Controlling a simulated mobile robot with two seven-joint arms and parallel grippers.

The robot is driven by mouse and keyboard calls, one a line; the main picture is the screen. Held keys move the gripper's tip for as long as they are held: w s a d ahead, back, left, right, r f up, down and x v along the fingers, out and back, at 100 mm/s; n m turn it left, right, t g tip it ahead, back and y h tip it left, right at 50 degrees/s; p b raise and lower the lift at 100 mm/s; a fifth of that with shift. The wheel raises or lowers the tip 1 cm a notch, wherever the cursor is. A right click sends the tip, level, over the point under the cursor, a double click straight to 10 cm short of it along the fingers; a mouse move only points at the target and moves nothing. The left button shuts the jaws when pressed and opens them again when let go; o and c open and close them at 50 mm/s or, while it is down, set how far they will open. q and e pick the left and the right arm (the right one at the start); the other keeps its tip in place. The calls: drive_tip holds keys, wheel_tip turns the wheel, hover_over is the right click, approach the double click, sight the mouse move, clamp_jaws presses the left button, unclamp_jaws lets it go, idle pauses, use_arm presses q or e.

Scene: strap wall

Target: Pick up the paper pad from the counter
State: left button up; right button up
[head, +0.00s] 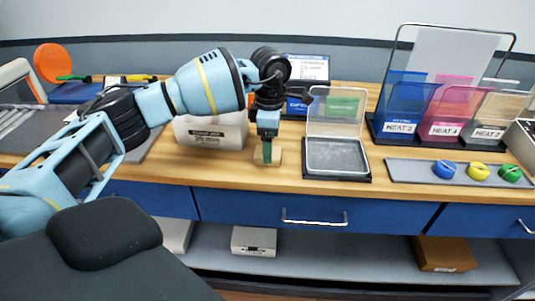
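A small tan square pad (275,160), which looks like the paper pad, lies on the wooden counter (220,175) near its front edge. My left gripper (267,156) points straight down over it, with the fingertips at or just above its middle. The fingers line up in this view and cover part of the pad, so I cannot tell whether they are open, shut or touching it. My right gripper is not in view.
A clear-lidded tray (338,157) stands open just right of the pad, and a white labelled box (212,132) stands close on the left. Heat-labelled bins (398,115) and a panel with coloured knobs (462,172) are further right. Drawers (315,215) run below the counter.

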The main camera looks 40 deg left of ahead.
use_arm(q)
drive_tip(key=shift+f, duration=1.35)
drive_tip(key=shift+c, duration=0.3)
drive_tip(key=c, duration=1)
